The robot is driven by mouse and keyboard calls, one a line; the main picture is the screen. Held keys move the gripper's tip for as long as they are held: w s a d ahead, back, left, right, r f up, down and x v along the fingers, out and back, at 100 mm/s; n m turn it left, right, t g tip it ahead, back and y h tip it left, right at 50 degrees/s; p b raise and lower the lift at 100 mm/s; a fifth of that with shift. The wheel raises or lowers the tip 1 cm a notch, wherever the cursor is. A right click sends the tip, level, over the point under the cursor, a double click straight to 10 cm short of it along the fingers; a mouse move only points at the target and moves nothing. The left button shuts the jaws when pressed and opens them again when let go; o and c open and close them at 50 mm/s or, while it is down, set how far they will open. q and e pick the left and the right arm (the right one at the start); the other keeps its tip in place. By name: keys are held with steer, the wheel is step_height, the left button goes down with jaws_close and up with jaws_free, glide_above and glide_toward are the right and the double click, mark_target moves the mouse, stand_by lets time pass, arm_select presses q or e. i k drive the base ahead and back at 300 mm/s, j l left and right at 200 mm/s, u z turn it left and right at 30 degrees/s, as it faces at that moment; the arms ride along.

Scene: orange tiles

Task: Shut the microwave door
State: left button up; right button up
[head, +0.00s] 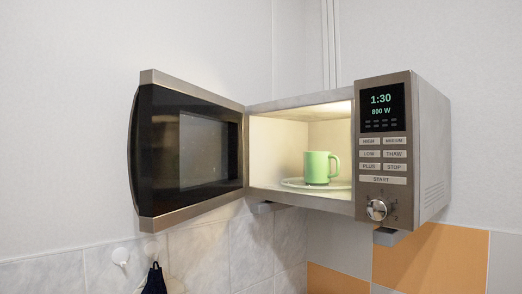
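The microwave (430,150) is mounted on the wall at the centre right of the head view, with its interior lit. Its door (160,165) stands wide open, swung out to the left from the hinge at the left side of the cavity. A light green mug (317,167) stands upright on the turntable plate (292,183) inside, with its handle to the right. Neither of my grippers shows in the head view.
The microwave sits on wall brackets (387,238). Orange tiles (430,265) are at lower right. The space in front of the cavity looks clear.

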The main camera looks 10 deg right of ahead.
mark_target(160, 204)
steer(key=i+j+z, duration=0.15)
steer(key=j+z, duration=1.05)
steer(key=j, duration=0.2)
steer(key=j+z, duration=0.1)
steer(key=j, duration=1.1)
